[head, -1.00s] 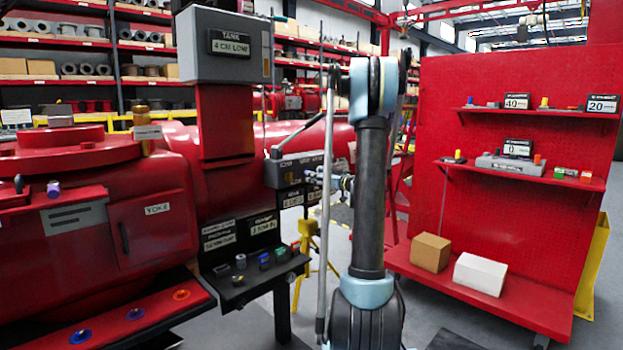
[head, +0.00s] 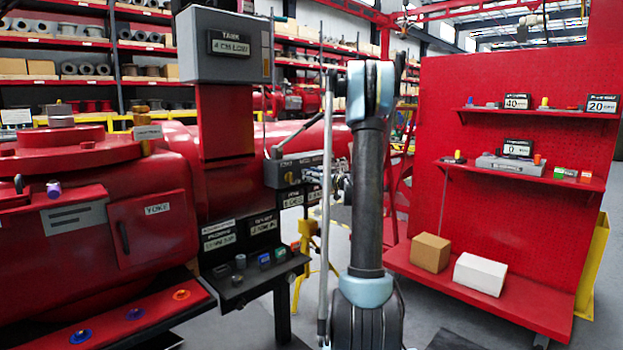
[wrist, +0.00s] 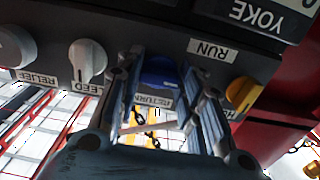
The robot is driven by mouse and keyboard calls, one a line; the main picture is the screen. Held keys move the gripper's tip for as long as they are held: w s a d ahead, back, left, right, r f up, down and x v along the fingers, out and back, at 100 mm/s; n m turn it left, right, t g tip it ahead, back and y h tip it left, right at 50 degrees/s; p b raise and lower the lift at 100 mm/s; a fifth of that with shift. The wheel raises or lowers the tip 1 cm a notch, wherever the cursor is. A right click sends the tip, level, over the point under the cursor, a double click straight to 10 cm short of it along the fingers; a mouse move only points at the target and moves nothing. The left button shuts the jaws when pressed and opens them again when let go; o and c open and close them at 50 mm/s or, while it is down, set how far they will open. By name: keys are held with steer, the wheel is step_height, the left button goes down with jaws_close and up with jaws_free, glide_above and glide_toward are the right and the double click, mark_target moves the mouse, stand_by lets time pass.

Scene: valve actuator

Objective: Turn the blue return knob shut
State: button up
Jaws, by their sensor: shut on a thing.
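The blue return knob (wrist: 160,72) is in the middle of the wrist view, which shows the panel upside down. It sits on the dark panel above the RETURN label (wrist: 152,101). My gripper (wrist: 158,80) has one finger on each side of the knob and is shut on it. The fingers hide the knob's sides, so I cannot tell its exact angle. In the head view my arm hides the knob and most of the gripper, beside the grey control box (head: 284,172).
In the wrist view a white knob (wrist: 87,60) by the BLEED label stands left of my fingers, and another grey knob (wrist: 14,46) by RELIEF farther left. A yellow knob (wrist: 243,93) is close on the right. A red shelf board (head: 520,220) stands at the right.

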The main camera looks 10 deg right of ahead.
steer(key=shift+m, duration=0.3)
steer(key=shift+d+m, duration=0.2)
steer(key=shift+m, duration=8.3)
steer(key=o, duration=1.1)
steer(key=shift+w, duration=0.1)
steer(key=shift+c, duration=0.2)
steer(key=shift+a, duration=0.1)
